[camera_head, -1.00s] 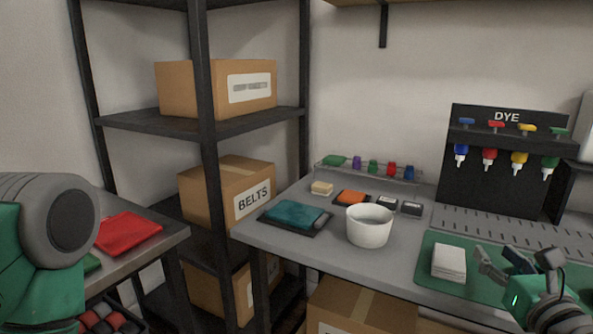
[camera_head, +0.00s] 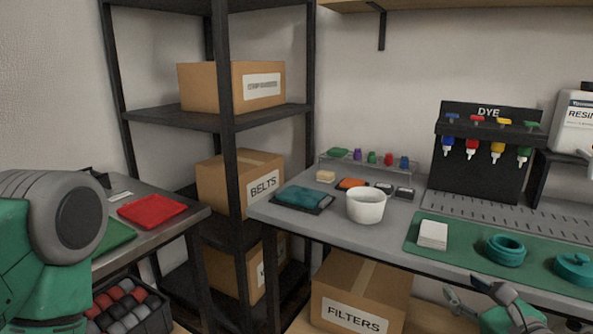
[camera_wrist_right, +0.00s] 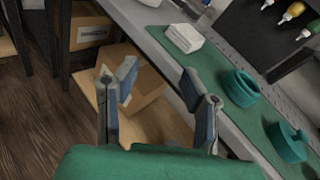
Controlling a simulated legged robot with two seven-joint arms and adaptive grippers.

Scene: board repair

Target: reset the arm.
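My right gripper (camera_head: 480,299) is at the lower right of the head view, in front of the bench's front edge. The right wrist view shows its two fingers (camera_wrist_right: 158,92) spread apart with nothing between them. My left arm shows at the left edge of the head view, but its gripper is not in the picture. A stack of white pads (camera_head: 433,235) lies on the green mat (camera_head: 462,253). A teal ring-shaped part (camera_head: 505,250) and a teal lidded part (camera_head: 574,268) lie to its right.
A white cup (camera_head: 366,206) and a teal cloth on a dark tray (camera_head: 304,199) stand on the bench. A dye rack (camera_head: 483,165) stands behind. A FILTERS box (camera_head: 357,293) sits below the bench. A side table (camera_head: 190,213) holds a red tray (camera_head: 152,211).

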